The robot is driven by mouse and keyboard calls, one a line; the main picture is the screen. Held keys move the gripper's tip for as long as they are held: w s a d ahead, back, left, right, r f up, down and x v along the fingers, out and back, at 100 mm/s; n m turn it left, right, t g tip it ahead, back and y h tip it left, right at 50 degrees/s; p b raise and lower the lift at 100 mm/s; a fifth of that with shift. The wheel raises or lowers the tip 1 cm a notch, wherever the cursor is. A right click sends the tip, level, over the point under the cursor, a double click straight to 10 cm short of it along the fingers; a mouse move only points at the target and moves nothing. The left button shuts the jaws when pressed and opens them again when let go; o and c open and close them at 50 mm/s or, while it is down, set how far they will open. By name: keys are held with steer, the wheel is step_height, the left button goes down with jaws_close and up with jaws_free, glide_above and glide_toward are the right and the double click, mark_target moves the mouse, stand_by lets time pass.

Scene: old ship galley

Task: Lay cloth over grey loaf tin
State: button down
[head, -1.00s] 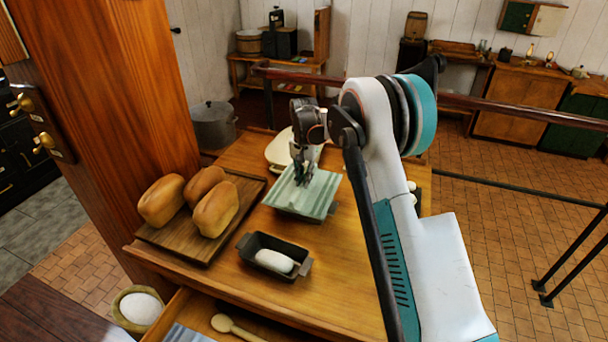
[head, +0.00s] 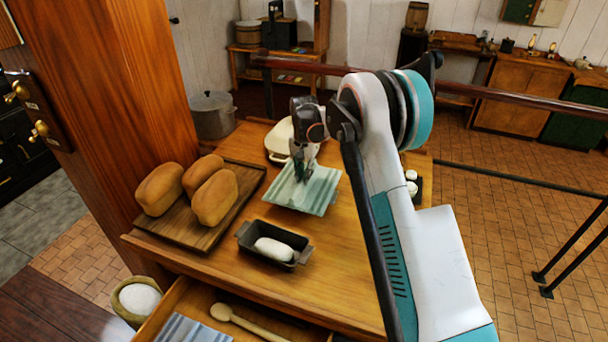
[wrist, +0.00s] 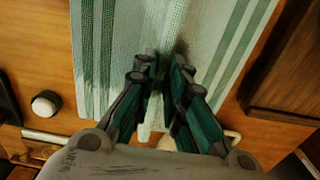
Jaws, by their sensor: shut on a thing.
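The green-and-white striped cloth (head: 322,190) is at the middle of the wooden worktop, spread out with its near edge hanging a little. It fills the upper part of the wrist view (wrist: 110,50). I cannot tell whether something lies under it. My gripper (head: 302,178) points down over the cloth and is shut on a pinched fold of it; the fingers also show in the wrist view (wrist: 163,72). A dark grey loaf tin (head: 245,241) holding a pale lump of dough (head: 274,249) stands uncovered in front of the cloth, apart from it.
Several loaves (head: 214,197) lie on a wooden board (head: 200,238) at left. A cream dish (head: 279,142) stands behind the cloth. Small white-topped containers (head: 411,181) are at right. An open drawer (head: 180,295) with a wooden spoon (head: 240,320) juts out in front.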

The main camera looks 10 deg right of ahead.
steer(key=shift+f+b, duration=0.2)
steer(key=shift+b, duration=0.15)
stand_by(0.3)
steer(key=shift+f, duration=0.2)
steer(key=shift+f+b, duration=0.15)
steer(key=shift+b, duration=0.2)
stand_by(0.4)
steer(key=c, duration=1.5)
jaws_free()
steer(key=shift+c, duration=0.2)
steer(key=shift+r, duration=0.2)
steer(key=shift+r+p, duration=1.8)
steer(key=shift+r, duration=2.05)
